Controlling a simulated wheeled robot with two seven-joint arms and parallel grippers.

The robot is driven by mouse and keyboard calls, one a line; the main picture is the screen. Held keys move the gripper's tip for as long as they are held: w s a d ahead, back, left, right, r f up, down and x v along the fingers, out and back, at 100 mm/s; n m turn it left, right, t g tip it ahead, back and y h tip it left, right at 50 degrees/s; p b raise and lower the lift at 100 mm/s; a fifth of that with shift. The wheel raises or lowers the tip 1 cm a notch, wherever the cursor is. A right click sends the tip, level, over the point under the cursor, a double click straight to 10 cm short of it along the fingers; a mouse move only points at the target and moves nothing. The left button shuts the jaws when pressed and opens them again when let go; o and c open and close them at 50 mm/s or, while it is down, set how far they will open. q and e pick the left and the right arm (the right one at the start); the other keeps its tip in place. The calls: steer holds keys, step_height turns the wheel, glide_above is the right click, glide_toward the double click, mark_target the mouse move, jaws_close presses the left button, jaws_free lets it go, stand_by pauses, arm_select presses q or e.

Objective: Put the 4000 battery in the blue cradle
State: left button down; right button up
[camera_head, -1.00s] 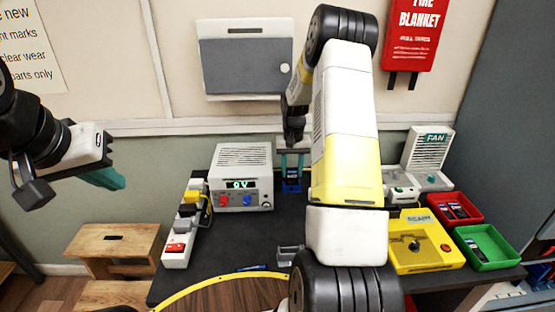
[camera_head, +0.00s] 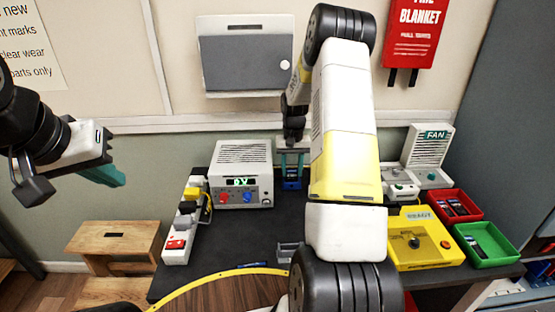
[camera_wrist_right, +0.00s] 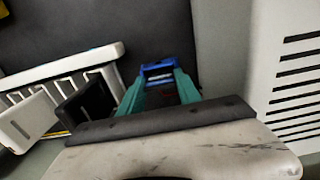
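My right gripper (camera_head: 291,163) points down at the back of the dark table. Its two teal fingers stand apart over a small blue object that looks like the blue cradle (camera_head: 292,183). In the right wrist view the blue cradle (camera_wrist_right: 158,70) shows between the fingertips of the right gripper (camera_wrist_right: 161,82). A dark patch lies between the fingers; I cannot tell whether it is the 4000 battery, and no label is readable. My left gripper (camera_head: 112,175) hangs empty at the left, away from the table; its fingers are seen side-on.
A white power supply (camera_head: 243,172) stands left of the cradle, with a power strip (camera_head: 178,240) further left. A yellow tester (camera_head: 425,243), red bin (camera_head: 468,214), green bin (camera_head: 497,259) and fan (camera_head: 432,150) stand at the right. The front middle of the table is mostly clear.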

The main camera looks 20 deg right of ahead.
steer(key=o, duration=0.5)
steer(key=shift+o, duration=0.2)
step_height(320, 180, up, 8)
steer(key=shift+r, duration=0.15)
steer(key=s+a+r+t, duration=0.1)
steer(key=s+a+r, duration=0.2)
steer(key=s+r, duration=0.15)
steer(key=s+a+r+n+t, duration=0.1)
steer(key=s+a+r, duration=0.15)
steer(key=r, duration=0.35)
steer(key=s+a+r+t, duration=0.1)
steer(key=s+a+r, duration=0.1)
steer(key=s+r, duration=0.25)
steer(key=s+a+r+n+t+y, duration=0.1)
steer(key=s+a, duration=0.3)
steer(key=s, duration=0.5)
steer(key=s+a+r+n+t+y, duration=0.1)
steer(key=s+a+r+t, duration=0.1)
steer(key=s, duration=0.7)
step_height(320, 180, up, 2)
steer(key=shift+a+r, duration=0.15)
steer(key=shift+a, duration=0.7)
